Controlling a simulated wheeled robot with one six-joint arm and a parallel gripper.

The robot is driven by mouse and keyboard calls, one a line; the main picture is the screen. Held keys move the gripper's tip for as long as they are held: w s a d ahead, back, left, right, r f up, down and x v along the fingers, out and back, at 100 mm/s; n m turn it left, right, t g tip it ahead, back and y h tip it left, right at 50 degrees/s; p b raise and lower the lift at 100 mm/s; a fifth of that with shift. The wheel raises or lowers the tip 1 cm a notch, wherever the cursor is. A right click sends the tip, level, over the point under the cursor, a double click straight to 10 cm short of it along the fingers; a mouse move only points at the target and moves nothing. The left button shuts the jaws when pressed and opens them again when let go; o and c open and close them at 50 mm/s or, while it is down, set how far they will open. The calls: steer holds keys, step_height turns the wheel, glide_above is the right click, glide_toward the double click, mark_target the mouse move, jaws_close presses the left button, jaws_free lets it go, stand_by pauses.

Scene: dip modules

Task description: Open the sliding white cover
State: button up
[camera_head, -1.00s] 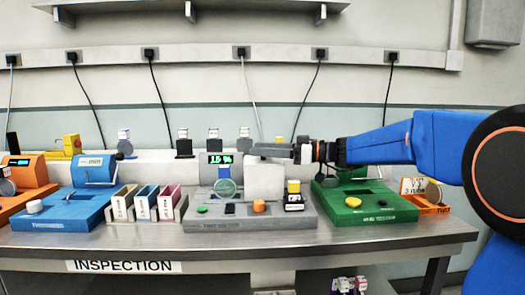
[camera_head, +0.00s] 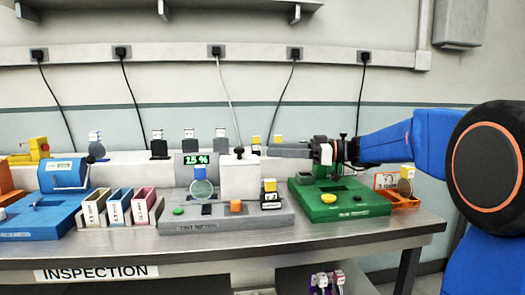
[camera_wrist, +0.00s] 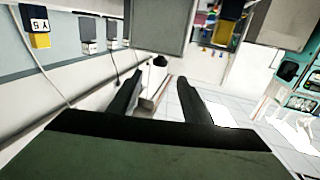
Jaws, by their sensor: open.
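The white cover (camera_head: 240,178) is a box-like block on the grey test station (camera_head: 210,224), just right of its green "15 %" display (camera_head: 196,160). A black knob (camera_head: 239,153) shows at the top of the cover. My gripper (camera_head: 276,150) is to the right of the knob at about its height, pointing left and apart from it in the picture. In the wrist view, the two black fingers (camera_wrist: 160,90) are spread with nothing between them. A small dark knob-like thing (camera_wrist: 160,60) shows beyond the fingertips.
A small yellow-topped black item (camera_head: 270,194) stands right of the cover. A green station (camera_head: 340,205) lies below my arm. Coloured bins (camera_head: 120,208) and a blue station (camera_head: 60,205) are to the left. A white wall ledge runs behind.

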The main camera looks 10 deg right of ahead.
steer(key=shift+v, duration=2.75)
